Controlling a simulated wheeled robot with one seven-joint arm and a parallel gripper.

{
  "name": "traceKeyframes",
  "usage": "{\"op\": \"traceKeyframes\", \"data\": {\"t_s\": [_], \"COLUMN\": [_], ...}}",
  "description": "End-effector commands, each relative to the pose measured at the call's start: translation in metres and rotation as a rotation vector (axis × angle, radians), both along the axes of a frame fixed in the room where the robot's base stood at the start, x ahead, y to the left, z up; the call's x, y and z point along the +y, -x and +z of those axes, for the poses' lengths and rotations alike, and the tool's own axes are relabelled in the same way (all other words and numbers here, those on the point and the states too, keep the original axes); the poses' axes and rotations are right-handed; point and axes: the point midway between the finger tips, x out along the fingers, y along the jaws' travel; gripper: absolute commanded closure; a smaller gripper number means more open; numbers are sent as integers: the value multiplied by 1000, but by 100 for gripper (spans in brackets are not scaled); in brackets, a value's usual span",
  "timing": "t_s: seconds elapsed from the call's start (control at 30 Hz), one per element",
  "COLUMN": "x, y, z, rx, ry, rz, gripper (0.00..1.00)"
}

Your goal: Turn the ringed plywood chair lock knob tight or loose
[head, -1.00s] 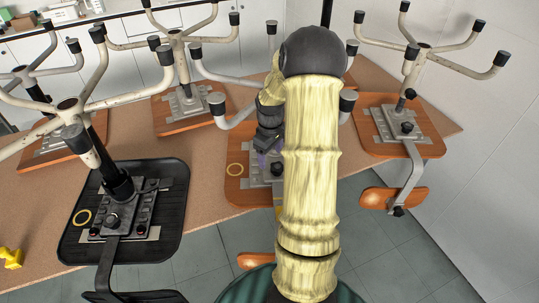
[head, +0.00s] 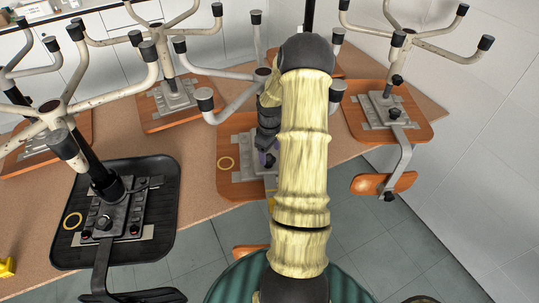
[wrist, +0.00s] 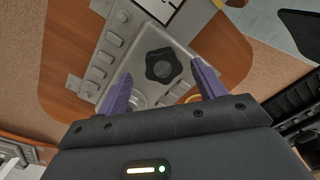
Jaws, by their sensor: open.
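The ringed plywood chair is upside down on the table, its orange-brown seat (head: 226,185) marked with a yellow ring (head: 225,163) on its left part. A grey metal plate is fixed to the seat. The dark lobed lock knob (wrist: 163,65) stands on that plate in the wrist view. My gripper (wrist: 162,70) is open, its two purple fingers apart with the knob showing between and just beyond their tips. I cannot tell whether the fingers are level with the knob. In the head view my arm hides much of this chair, and my gripper (head: 267,158) is over its plate.
A black ringed chair (head: 160,235) lies upside down at left. Other upturned plywood chairs stand behind left (head: 150,120) and at right (head: 425,130), with pale legs sticking up. The table (head: 195,180) has bare patches between seats. A white wall (head: 490,130) is at right.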

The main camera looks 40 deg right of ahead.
Motion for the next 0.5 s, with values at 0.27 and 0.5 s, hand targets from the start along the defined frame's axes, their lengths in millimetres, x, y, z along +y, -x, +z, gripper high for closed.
{"op": "traceKeyframes", "data": {"t_s": [0.27, 0.5], "x": [4, 1], "y": [-2, -1], "z": [-26, -26], "rx": [0, -1], "ry": [0, 1], "rz": [8, 3], "gripper": [31, 31]}}
